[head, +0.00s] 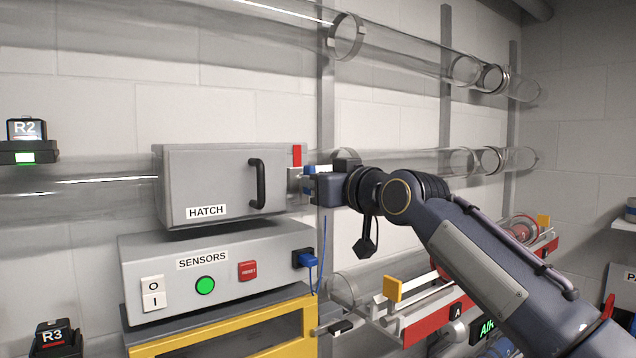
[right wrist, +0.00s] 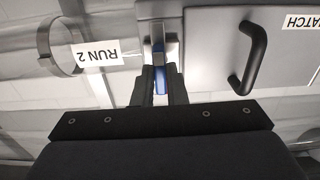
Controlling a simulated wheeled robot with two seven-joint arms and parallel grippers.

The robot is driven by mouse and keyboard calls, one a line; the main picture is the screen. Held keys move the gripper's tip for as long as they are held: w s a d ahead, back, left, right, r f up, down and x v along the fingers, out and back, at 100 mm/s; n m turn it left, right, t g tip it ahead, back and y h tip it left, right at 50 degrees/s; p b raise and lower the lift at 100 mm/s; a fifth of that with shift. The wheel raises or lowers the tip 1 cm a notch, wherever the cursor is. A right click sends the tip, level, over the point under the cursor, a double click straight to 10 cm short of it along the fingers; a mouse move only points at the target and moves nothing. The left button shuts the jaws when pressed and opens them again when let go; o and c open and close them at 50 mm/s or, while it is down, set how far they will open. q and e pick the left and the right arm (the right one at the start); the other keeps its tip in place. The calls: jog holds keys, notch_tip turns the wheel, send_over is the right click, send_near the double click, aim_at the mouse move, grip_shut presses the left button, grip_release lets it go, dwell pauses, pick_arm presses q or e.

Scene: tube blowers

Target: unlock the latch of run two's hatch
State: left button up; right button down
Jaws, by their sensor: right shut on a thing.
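The grey hatch box (head: 215,185), labelled HATCH and with a black handle (head: 258,184), is closed on the middle tube run. The latch (head: 294,182) is at its right edge, with a red tab (head: 297,155) above it. My right gripper (head: 308,180) is at the latch from the right. In the right wrist view, which is upside down, my right gripper (right wrist: 161,76) is shut on the blue part of the latch (right wrist: 160,86); the metal latch body (right wrist: 158,30) is beside the hatch face (right wrist: 215,50). The fingers hide part of the latch. My left gripper is out of view.
A RUN 2 label (right wrist: 96,53) is on the tube beside the latch. Below the hatch stands a SENSORS box (head: 215,275) with a lit green button and a blue-plugged cable (head: 308,260). A red rack (head: 433,325) with tubes lies under my right arm.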

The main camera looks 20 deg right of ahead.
jog(key=c, duration=1.5)
grip_release()
jog(key=shift+o, duration=0.2)
jog(key=b+v, duration=0.3)
jog(key=v, duration=0.4)
jog(key=shift+s, duration=0.4)
jog(key=shift+d+f, duration=0.1)
jog(key=s+f+m+g, duration=0.2)
jog(key=s+f, duration=0.7)
jog(key=f, duration=0.7)
jog(key=s+f+m+g+h, duration=0.1)
jog(key=s+f+m+g, duration=0.1)
jog(key=s+f+g, duration=0.3)
jog(key=s+f+m+g+h, duration=0.1)
jog(key=s+f+g, duration=0.3)
jog(key=s+f, duration=0.9)
notch_tip(320, 180, down, 14)
jog(key=shift+s+d+r+m, duration=0.15)
jog(key=shift+s+d+m, duration=0.2)
jog(key=shift+m, duration=0.15)
